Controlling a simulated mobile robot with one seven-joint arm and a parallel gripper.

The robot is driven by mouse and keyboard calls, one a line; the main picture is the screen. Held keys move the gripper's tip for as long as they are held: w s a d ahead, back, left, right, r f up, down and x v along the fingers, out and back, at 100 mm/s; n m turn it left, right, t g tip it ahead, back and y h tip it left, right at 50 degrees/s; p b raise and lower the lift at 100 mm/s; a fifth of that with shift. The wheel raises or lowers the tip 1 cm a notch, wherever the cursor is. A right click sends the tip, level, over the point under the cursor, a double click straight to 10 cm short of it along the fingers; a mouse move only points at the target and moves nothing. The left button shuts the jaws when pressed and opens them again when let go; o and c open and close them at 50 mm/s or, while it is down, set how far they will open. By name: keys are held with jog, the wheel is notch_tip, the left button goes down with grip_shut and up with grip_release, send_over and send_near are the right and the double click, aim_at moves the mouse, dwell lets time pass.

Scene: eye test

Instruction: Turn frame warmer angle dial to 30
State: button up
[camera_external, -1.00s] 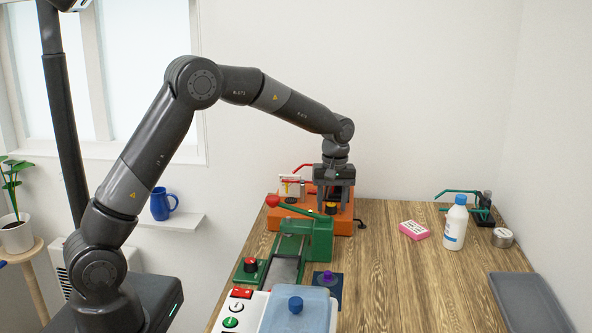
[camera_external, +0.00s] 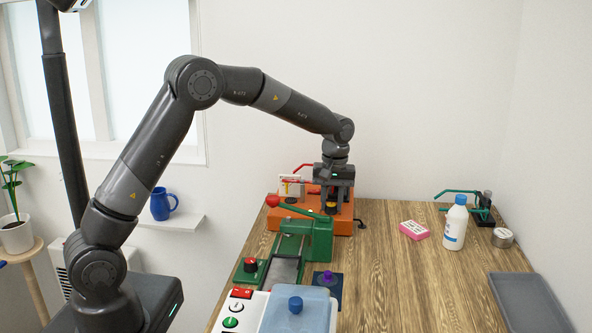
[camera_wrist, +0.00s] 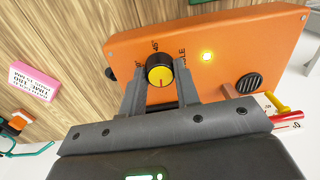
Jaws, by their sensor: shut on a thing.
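The orange frame warmer (camera_external: 346,222) stands at the back of the table, beyond the green machine. Its angle dial (camera_wrist: 160,73) is a black knob with a yellow cap and a small red mark on the side towards my gripper's body. A "45" and part of the word "ANGLE" show beside the dial; another number is partly hidden by a finger. My gripper (camera_wrist: 160,92) points down at the warmer and is shut on the dial, one finger on each side. In the external view my gripper (camera_external: 332,203) partly covers the dial.
A green machine with a red-knobbed lever (camera_external: 318,238) stands in front.

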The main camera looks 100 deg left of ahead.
jog(key=m, duration=1)
jog(key=shift+r, duration=0.1)
jog(key=m, duration=0.9)
jog(key=shift+m, duration=0.3)
jog(key=o, duration=1)
